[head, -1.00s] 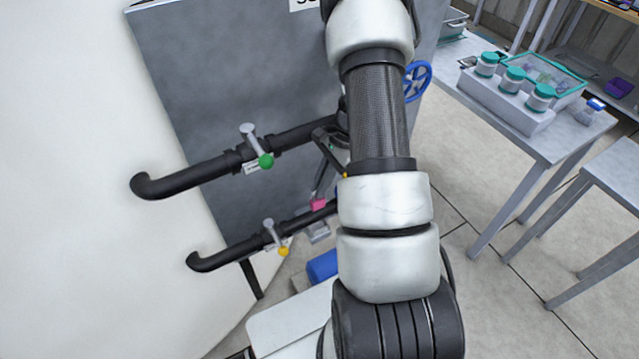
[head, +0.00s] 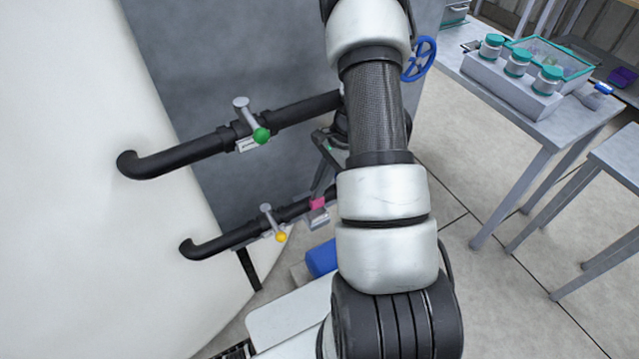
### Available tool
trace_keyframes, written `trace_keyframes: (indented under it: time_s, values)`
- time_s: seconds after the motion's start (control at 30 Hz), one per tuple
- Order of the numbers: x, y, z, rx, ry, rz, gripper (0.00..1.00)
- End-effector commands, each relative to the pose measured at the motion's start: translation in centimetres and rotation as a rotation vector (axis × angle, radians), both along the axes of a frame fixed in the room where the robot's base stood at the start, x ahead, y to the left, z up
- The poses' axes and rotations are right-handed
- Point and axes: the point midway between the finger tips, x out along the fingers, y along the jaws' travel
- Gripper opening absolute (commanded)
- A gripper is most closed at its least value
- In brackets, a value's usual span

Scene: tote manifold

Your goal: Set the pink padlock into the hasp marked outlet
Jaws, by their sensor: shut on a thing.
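The pink padlock (head: 317,203) is small in the head view, beside the lower black pipe. My gripper (head: 320,190) is mostly hidden behind my arm; its dark fingers reach down to the padlock and are shut on it. A grey metal piece (head: 319,218), which looks like a hasp, is directly below the padlock in the picture. The two overlap or nearly touch; I cannot tell whether the padlock is inside it. No "outlet" marking is readable.
The upper pipe (head: 195,148) has a green-knobbed valve lever (head: 261,135); the lower pipe (head: 218,241) has a yellow-knobbed one (head: 281,237). A blue handwheel (head: 420,58) is right of my arm. A table (head: 545,125) with jars stands at right, with open floor before it.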

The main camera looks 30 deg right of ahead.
Motion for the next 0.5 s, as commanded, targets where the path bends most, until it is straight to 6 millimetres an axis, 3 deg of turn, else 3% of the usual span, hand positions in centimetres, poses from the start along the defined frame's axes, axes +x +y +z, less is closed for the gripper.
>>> trace_keyframes:
  time_s: [0.5]
  values:
    - [0.0, 0.0, -3.6, 0.001, 0.0, 0.0, 0.0]
